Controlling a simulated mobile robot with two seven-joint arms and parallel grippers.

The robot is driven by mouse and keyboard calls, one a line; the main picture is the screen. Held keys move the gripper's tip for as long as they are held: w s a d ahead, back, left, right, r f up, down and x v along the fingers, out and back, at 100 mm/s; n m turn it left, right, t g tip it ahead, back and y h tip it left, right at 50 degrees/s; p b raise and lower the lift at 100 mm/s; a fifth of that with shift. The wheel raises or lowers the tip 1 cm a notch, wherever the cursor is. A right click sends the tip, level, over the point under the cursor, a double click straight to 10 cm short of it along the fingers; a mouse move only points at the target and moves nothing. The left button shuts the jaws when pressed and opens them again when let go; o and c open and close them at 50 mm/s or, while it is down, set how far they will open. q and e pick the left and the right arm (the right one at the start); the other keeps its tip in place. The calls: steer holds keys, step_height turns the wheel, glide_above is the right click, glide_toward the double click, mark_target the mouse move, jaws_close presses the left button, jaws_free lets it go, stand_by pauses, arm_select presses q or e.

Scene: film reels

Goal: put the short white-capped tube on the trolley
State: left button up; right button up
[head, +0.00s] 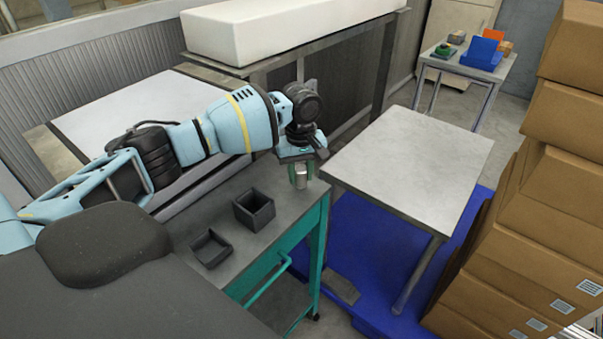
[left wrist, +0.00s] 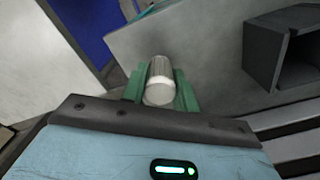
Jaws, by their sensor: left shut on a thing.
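My left gripper (head: 300,172) is shut on the short white-capped tube (head: 301,181). In the left wrist view the green fingers (left wrist: 161,88) close on both sides of the tube (left wrist: 160,82), with its pale round end towards the camera and its ribbed grey side beyond. The gripper points down over the far right end of the green-framed trolley (head: 283,209), whose grey top also shows in the left wrist view (left wrist: 205,50). I cannot tell whether the tube's lower end touches the top. My right gripper is not in view.
A larger dark open box (head: 254,210) and a smaller dark tray (head: 211,248) stand on the trolley nearer me. A pale table (head: 408,165) stands close to the right, above a blue floor platform (head: 372,230). Cardboard boxes (head: 545,210) are stacked at the right.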

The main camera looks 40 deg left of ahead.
mark_target(301, 168)
arm_select(q)
steer(key=shift+f, duration=0.15)
steer(key=o, duration=1)
steer(key=shift+f, duration=0.1)
step_height(301, 168, up, 11)
steer(key=shift+r+p, duration=0.1)
steer(key=shift+p, duration=0.5)
steer(key=shift+r, duration=0.55)
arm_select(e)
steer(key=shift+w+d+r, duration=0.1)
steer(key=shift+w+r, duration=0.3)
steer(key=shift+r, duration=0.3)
